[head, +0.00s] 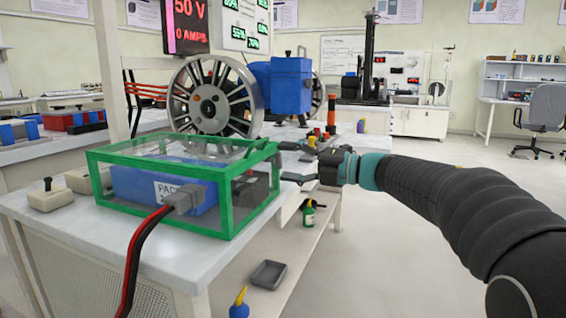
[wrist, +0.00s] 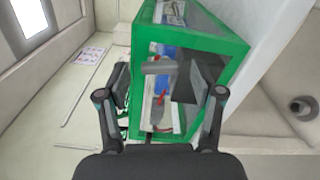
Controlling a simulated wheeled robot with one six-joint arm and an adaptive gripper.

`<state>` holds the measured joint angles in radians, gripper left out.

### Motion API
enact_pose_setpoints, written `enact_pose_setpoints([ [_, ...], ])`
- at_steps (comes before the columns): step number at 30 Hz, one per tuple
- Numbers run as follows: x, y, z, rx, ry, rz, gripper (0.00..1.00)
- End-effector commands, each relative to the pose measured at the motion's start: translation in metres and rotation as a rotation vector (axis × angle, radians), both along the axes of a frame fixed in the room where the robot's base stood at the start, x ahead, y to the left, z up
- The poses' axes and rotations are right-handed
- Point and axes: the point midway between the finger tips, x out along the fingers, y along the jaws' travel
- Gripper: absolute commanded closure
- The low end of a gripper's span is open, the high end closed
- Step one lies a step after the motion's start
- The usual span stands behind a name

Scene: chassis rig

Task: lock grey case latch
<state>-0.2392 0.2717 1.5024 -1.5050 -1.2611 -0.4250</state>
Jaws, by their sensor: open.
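A clear case with a green frame (head: 232,222) stands on the white workbench (head: 110,245). It holds a blue battery pack (head: 140,188) and a dark grey block (head: 262,184). A grey connector (head: 185,199) with red and black cables shows at its front. My gripper (head: 288,163) is open beside the case's right side, fingers pointing at it. In the wrist view the green frame (wrist: 190,40) lies ahead, and a grey bar-like part (wrist: 157,67) shows between my open fingers (wrist: 163,93). I cannot tell whether this part is the latch, or the latch's position. No contact is clear.
A large spoked wheel (head: 208,100) and a blue box (head: 291,85) stand behind the case. An orange-and-black tool (head: 331,117) stands further back.

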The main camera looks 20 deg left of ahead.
Motion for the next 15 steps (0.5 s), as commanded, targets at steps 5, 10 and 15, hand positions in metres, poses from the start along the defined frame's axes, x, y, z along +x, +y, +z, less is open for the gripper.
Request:
enact_pose_setpoints([
  [5, 0.0007, 0.0051, -0.0002, 0.000, 0.001, -0.001, 0.33],
  [10, 0.0008, 0.0050, -0.0001, 0.000, 0.001, -0.001, 0.33],
  [15, 0.0007, 0.0049, 0.0000, 0.000, 0.001, -0.001, 0.68],
])
